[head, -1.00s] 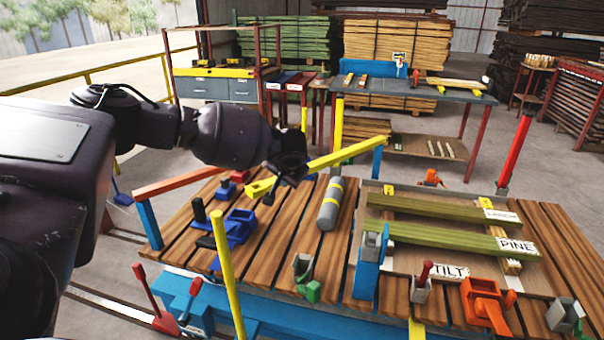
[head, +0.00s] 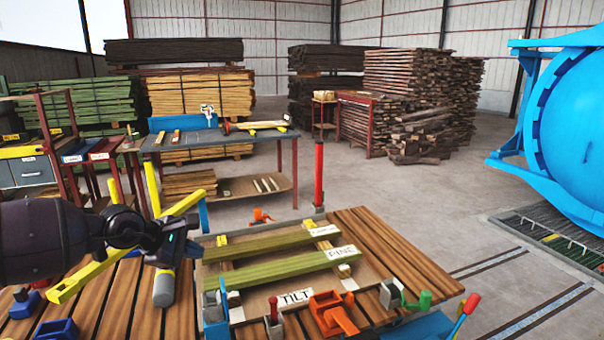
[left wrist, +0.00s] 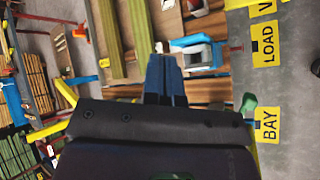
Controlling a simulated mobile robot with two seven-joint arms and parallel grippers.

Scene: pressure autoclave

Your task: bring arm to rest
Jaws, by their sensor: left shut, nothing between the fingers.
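My left arm comes in from the left in the head view. Its dark gripper (head: 187,243) is over the left part of the wooden-slat bench (head: 395,250), in front of the upper part of a grey cylinder (head: 164,288). In the left wrist view the blue fingers (left wrist: 164,72) are together with nothing between them. They point toward the bench below. My right gripper is not in either view.
Two greenish boards (head: 285,266) lie on a tray beside a TILT label (head: 295,297). A large blue autoclave (head: 570,125) is at right. Open floor lies between.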

